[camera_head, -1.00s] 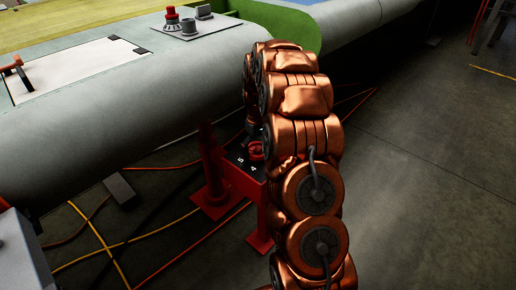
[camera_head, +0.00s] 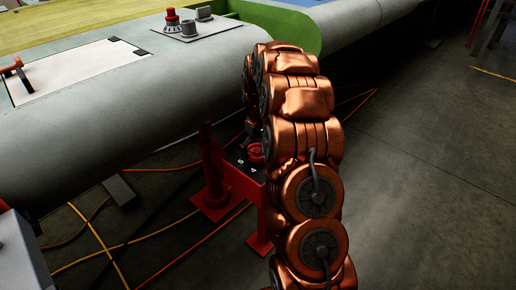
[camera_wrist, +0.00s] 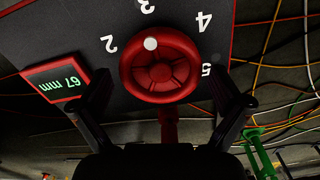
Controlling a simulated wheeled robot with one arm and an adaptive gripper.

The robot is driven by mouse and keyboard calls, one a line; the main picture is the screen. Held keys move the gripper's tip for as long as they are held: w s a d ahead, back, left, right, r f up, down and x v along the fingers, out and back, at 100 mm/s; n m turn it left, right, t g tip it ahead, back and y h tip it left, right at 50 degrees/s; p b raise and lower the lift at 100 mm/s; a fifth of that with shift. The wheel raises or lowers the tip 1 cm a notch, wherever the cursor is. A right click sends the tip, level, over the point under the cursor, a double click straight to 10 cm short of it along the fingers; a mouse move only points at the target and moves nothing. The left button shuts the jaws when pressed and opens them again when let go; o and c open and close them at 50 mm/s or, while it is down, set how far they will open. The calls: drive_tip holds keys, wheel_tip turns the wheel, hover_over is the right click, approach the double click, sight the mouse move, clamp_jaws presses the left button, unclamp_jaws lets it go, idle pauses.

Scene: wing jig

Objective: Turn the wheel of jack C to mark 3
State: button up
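The jack's red wheel (camera_wrist: 160,67) sits on a dark plate (camera_wrist: 60,30) with white numbers. A white dot (camera_wrist: 151,43) on its rim points just to the 2 side of mark 3 (camera_wrist: 147,5), between 2 (camera_wrist: 110,43) and 3. My gripper (camera_wrist: 161,78) is open, with one dark finger on each side of the wheel; a gap shows on both sides. A display (camera_wrist: 58,83) left of the wheel reads 67 mm, upside down. In the head view the wheel (camera_head: 255,150) is partly hidden by my arm, on a red stand (camera_head: 241,181). No letter C shows.
A large grey wing section (camera_head: 120,125) lies behind and left of the stand. Orange and yellow cables (camera_head: 100,240) run over the floor at the left. Clear floor (camera_head: 430,180) spreads to the right.

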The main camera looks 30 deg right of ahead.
sight(258, 150)
wheel_tip(258, 150, up, 12)
idle(0.7)
idle(0.7)
drive_tip(key=s+a+r+g, duration=0.1)
drive_tip(key=s+a+r, duration=0.1)
drive_tip(key=s+a, duration=0.95)
drive_tip(key=s+a+r+g, duration=0.1)
drive_tip(key=s+a+r, duration=0.1)
drive_tip(key=s+a, duration=0.95)
drive_tip(key=s+a+f, duration=0.1)
drive_tip(key=s+f, duration=0.2)
drive_tip(key=s, duration=1.2)
wheel_tip(258, 150, up, 13)
drive_tip(key=p, duration=1.2)
drive_tip(key=shift+p, duration=0.4)
drive_tip(key=shift+r, duration=0.1)
